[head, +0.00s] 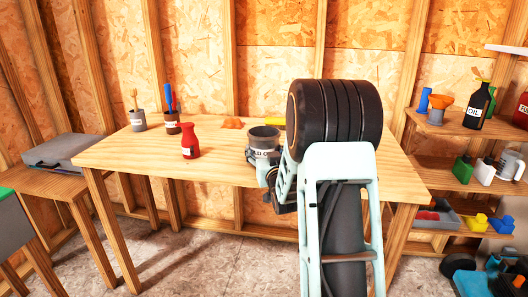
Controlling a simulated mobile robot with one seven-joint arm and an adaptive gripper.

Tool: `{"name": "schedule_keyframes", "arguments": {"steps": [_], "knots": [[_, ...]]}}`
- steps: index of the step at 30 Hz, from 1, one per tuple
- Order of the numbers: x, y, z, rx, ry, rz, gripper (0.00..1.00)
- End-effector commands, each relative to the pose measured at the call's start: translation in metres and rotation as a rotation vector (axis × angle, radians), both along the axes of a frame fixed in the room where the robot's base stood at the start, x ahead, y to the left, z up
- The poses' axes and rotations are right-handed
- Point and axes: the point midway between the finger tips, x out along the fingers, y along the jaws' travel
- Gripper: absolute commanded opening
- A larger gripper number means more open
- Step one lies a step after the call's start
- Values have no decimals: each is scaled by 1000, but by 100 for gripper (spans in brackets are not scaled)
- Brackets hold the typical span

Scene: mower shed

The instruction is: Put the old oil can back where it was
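The old oil can (264,140) is a grey, open-topped can with a white label, partly readable as "OLD O". It appears upright over the right half of the wooden workbench (130,158). My gripper (263,164) is at the can's front and lower part, with a dark finger at its left side. My arm hides the can's right side and the other finger. I cannot tell whether the fingers grip the can, or whether its base touches the bench.
A red bottle (190,140), a labelled grey cup (138,120), a brush pot (172,122) and an orange rag-like lump (233,123) stand on the bench. A yellow item (275,121) shows behind the can. Right shelves hold a dark oil bottle (478,106) and an orange funnel (439,102). The bench's left front is clear.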

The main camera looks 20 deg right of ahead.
Motion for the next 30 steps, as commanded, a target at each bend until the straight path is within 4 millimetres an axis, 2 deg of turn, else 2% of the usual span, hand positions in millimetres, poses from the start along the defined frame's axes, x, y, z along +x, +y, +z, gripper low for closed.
{"name": "schedule_keyframes", "arguments": {"steps": [9, 10, 14, 27, 30], "knots": [[0, 0, -3, -1, -3, 0, 31], [0, 0, -2, 0, -1, 0, 65], [0, 0, -2, 0, 0, 0, 79], [0, 0, 4, 0, 0, 0, 80], [-14, 3, 2, 0, 2, -1, 80]]}}
